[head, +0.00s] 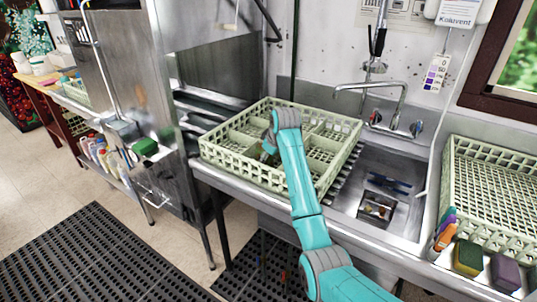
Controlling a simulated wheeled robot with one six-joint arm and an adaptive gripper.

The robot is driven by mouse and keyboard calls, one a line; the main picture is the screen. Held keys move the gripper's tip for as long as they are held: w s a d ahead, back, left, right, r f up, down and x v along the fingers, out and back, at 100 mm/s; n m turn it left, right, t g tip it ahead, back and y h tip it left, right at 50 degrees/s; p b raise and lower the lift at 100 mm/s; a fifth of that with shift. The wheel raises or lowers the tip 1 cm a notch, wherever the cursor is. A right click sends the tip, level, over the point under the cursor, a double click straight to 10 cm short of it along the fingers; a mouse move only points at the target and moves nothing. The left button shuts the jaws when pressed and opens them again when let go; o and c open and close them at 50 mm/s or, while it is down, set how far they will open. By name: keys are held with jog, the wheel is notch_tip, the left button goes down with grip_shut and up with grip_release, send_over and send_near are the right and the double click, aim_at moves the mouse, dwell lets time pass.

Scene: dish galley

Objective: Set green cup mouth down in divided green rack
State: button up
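The divided green rack (237,168) is pale green and sits on the steel counter left of the sink, its inside split into compartments by low walls. My teal arm reaches over it from the front. My gripper (268,154) is down inside the rack's left part, mostly hidden behind my own wrist. I cannot see whether its fingers are open or shut. I cannot make out a green cup; one in or under the gripper would be hidden.
A sink (388,205) with a faucet (392,100) lies right of the rack. A second pale green rack (492,200) stands far right, with sponges (467,255) before it. A steel machine (150,90) stands left. Black mats (95,260) cover the floor.

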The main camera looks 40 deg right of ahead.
jog(key=o, duration=1.3)
jog(key=shift+r, duration=0.1)
jog(key=v, duration=1.2)
jog(key=shift+s, duration=0.15)
